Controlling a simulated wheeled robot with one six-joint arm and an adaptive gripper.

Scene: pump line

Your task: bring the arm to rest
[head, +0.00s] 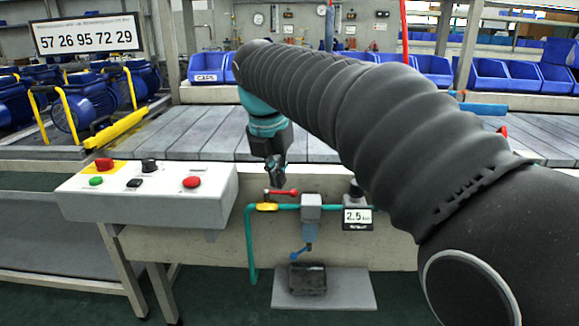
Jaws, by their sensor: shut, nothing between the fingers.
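My gripper (275,177) shows in the head view at the end of my arm, pointing down. It is shut and empty. It hangs just above, or in front of, the red valve handle (285,193) on the green pipe; I cannot tell whether they touch. My arm, in a dark ribbed sleeve, arches from the lower right up to the left and hides part of the line behind it.
A control box (150,193) with red, green and black buttons stands left of my gripper. A pressure display (357,219) reads 2.5. Blue pumps (88,103) stand behind left.

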